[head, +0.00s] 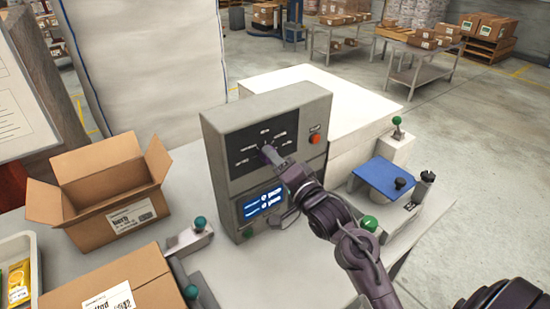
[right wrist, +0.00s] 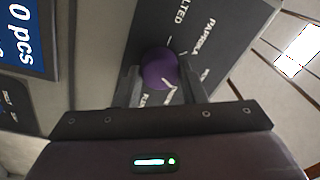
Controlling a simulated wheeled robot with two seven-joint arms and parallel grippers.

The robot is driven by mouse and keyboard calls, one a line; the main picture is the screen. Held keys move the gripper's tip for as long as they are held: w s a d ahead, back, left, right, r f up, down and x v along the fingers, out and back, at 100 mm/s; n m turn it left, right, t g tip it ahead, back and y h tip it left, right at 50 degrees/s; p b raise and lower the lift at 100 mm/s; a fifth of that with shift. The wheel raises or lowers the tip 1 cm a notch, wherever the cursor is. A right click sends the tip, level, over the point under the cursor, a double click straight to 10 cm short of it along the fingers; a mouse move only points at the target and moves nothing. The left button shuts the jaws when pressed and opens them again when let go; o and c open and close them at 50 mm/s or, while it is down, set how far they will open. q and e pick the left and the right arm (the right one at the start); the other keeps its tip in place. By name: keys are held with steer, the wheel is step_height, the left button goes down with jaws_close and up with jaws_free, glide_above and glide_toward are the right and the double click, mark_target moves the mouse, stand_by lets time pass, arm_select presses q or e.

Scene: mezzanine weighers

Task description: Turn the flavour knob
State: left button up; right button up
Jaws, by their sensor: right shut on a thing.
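The flavour knob is a round purple knob (right wrist: 158,70) on the dark dial face of a grey control box (head: 222,128). In the head view the knob (head: 268,152) shows at the tip of my right gripper (head: 278,162), which partly hides it. In the right wrist view, the right gripper (right wrist: 160,88) has one finger on each side of the knob and is shut on it. White flavour labels, among them one reading PAPRIKA, stand around the knob. A pale pointer line shows on the knob. My left gripper is not in view.
A blue lit display (head: 262,203) and an orange-red button (head: 315,138) are on the same box. An open carton (head: 105,185) and a closed carton (head: 125,285) stand left of it. A blue plate (head: 383,173) and several green-knobbed fittings are at the right.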

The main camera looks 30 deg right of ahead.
steer(key=n, duration=0.8)
steer(key=n+g+y+b, duration=0.1)
steer(key=n, duration=0.8)
steer(key=n+y+b, duration=0.1)
steer(key=n, duration=0.7)
steer(key=shift+f, duration=0.2)
steer(key=shift+n+b, duration=0.3)
steer(key=shift+n, duration=0.1)
steer(key=o, duration=0.7)
steer(key=shift+o, duration=1.4)
steer(key=shift+r, duration=0.2)
steer(key=shift+s, duration=0.1)
